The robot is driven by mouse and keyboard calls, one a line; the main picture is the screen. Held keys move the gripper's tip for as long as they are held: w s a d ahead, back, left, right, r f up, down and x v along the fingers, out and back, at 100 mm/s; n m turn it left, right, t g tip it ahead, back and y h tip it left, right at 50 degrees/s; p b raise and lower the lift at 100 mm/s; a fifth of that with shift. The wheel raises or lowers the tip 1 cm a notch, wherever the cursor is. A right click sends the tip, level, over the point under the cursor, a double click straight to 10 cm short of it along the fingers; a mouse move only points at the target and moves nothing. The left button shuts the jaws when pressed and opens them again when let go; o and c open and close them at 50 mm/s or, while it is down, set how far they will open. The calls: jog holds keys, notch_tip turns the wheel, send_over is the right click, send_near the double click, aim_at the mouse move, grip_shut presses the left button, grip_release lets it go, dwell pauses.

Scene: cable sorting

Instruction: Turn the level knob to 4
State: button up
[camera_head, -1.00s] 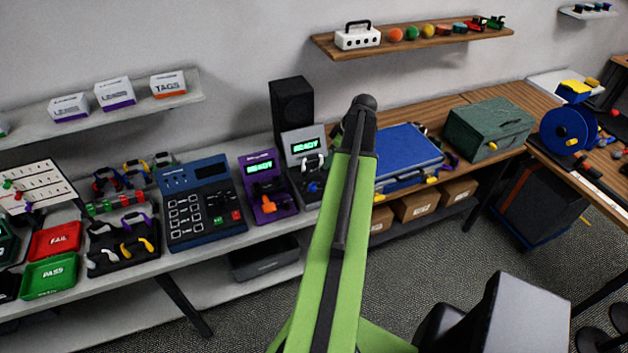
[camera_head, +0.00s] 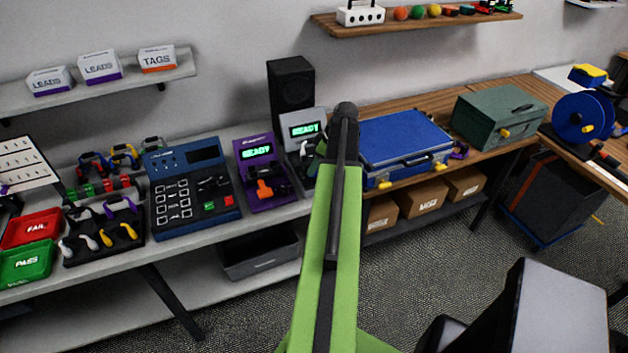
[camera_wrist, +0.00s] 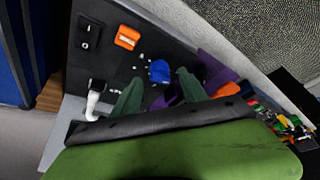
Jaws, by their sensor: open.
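The level knob looks to be the blue knob (camera_wrist: 160,71) on a dark panel (camera_wrist: 113,62) in the wrist view, with small white marks around it. The marks are too small to read, and I cannot tell where the knob points. My gripper (camera_wrist: 159,78) is open, its two dark green fingers spread on either side of the knob's near side. I cannot tell whether they touch it. In the head view the grey device with a green READY screen (camera_head: 304,129) stands on the bench; my arm hides its right part, the knob and most of the gripper.
The panel also has an orange switch (camera_wrist: 127,37), a black rocker (camera_wrist: 88,34) and a white curved plug (camera_wrist: 94,100). A purple device (camera_head: 255,149) with an orange handle stands to the left. A blue case (camera_head: 405,137) lies to the right, a black speaker (camera_head: 291,90) behind.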

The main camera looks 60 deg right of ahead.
jog(key=b+x, duration=0.1)
jog(key=x, duration=0.1)
jog(key=shift+w+f, duration=0.1)
jog(key=shift+f, duration=0.15)
jog(key=shift+r, duration=0.1)
grip_shut()
jog(key=shift+a, duration=0.1)
